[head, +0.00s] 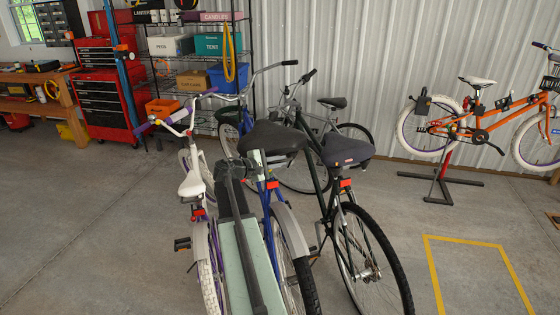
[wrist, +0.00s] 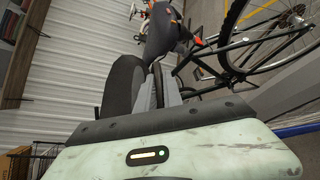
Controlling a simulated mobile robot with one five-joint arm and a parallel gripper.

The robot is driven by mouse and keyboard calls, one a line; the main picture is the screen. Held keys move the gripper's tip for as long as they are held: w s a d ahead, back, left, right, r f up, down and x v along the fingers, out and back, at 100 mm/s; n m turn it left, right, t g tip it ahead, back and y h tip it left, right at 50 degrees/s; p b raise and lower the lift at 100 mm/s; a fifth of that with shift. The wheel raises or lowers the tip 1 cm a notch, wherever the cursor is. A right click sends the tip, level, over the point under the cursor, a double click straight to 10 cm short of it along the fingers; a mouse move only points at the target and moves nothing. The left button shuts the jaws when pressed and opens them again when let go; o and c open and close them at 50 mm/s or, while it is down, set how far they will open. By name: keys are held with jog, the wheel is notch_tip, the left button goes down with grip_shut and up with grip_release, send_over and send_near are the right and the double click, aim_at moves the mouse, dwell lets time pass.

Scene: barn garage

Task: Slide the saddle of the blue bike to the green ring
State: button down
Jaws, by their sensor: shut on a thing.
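The blue bike (head: 268,205) stands in the middle of the head view, with a wide black saddle (head: 276,136) on its seat post. My gripper (head: 260,158) reaches up from the bottom and is shut on this saddle from its near left side. In the wrist view the dark saddle (wrist: 122,88) fills the space just left of the gripper fingers (wrist: 158,85). The fingers hide part of the saddle and what lies under it. I cannot make out the green ring in either view.
A white bike with a white saddle (head: 192,184) stands close on the left. A dark bike with a grey saddle (head: 346,151) stands close on the right. An orange bike (head: 470,125) is on a stand by the wall. Floor with yellow tape (head: 470,241) is clear.

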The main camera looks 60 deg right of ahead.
jog(key=shift+w+r, duration=0.1)
jog(key=c, duration=1.5)
grip_release()
jog(key=p+v, duration=0.1)
jog(key=v, duration=0.6)
jog(key=shift+a+p, duration=0.3)
jog(key=shift+a, duration=0.05)
jog(key=shift+w, duration=0.15)
